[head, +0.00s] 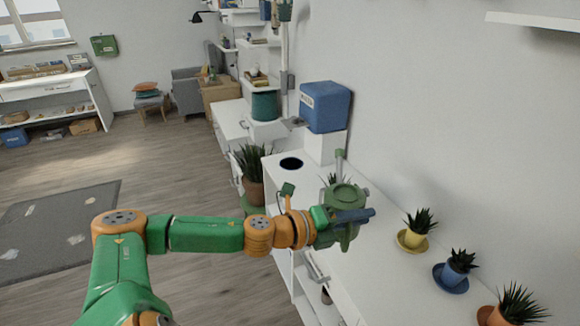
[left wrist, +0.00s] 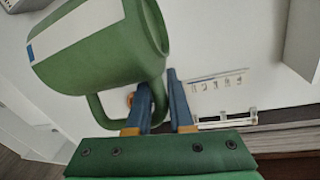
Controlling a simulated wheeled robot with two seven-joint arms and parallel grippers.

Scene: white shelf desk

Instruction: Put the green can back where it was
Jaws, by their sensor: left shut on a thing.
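The green can (head: 345,196) is a watering can with a spout, held above the white shelf desk (head: 385,270). My left gripper (head: 352,215) reaches in from the left and is shut on the can's handle. In the left wrist view the can (left wrist: 105,45) fills the upper left, tilted in the picture, with a pale and blue patch on its side. The blue fingers of my left gripper (left wrist: 160,98) are at its looped handle. The can hides part of a plant behind it. My right gripper is not in view.
A dark round spot (head: 291,163) lies on the desk's far part, near a blue box (head: 325,107) on a white block. Small potted plants in yellow (head: 412,240), blue (head: 455,272) and orange (head: 500,312) pots stand along the wall at right. A larger plant (head: 252,175) stands left of the desk.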

